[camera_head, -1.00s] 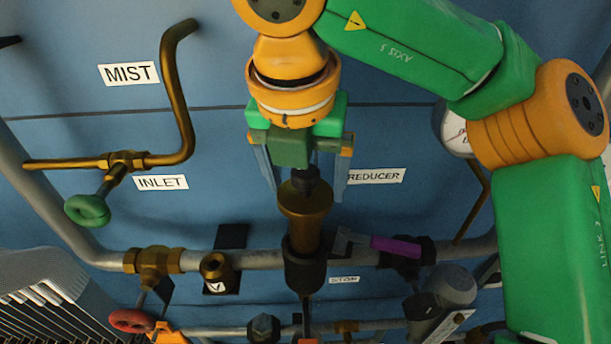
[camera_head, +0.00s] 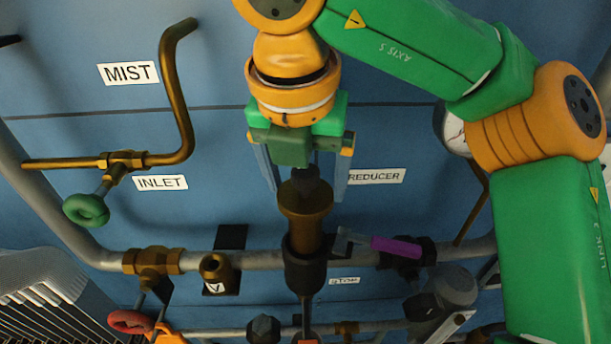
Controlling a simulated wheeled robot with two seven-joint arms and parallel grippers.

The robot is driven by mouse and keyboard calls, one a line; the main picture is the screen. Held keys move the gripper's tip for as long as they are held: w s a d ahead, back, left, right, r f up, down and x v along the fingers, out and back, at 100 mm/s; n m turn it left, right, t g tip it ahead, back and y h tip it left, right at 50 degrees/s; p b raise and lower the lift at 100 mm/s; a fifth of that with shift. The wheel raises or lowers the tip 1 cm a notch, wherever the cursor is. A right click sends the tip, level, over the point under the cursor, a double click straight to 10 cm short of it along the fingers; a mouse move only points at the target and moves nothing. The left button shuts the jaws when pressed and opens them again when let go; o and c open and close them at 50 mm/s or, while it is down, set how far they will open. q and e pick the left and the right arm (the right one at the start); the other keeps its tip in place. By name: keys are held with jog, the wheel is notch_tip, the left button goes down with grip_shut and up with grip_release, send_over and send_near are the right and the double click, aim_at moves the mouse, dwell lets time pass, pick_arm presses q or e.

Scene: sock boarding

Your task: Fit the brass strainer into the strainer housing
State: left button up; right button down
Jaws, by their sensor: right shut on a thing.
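The brass strainer (camera_head: 306,208) is upright, a brass cylinder with a wider collar and a dark knob (camera_head: 306,180) on top. My right gripper (camera_head: 306,184) comes down from above and is shut on the dark knob, with one finger at each side. The strainer's lower end is inside the dark cup-shaped strainer housing (camera_head: 305,276), and its brass upper part stands above the rim. How deep it sits inside is hidden by the housing wall. My left gripper is not in view.
A horizontal grey pipe (camera_head: 262,259) runs behind the housing. A purple-handled lever (camera_head: 395,247) is close on the right. A capped brass fitting (camera_head: 215,268), a brass valve (camera_head: 153,262) and a red handwheel (camera_head: 130,321) are on the left. A gauge (camera_head: 452,130) is partly behind my arm.

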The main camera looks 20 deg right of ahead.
jog(key=shift+f+b, duration=3.5)
jog(key=shift+f, duration=0.15)
grip_release()
jog(key=shift+r, duration=0.15)
jog(key=p+v, duration=0.3)
jog(key=v, duration=0.3)
jog(key=shift+s+a+r, duration=0.1)
jog(key=shift+r, duration=0.2)
jog(key=shift+s+a+r, duration=0.1)
jog(key=shift+s+r, duration=0.05)
jog(key=shift+r, duration=0.05)
jog(key=shift+f, duration=0.1)
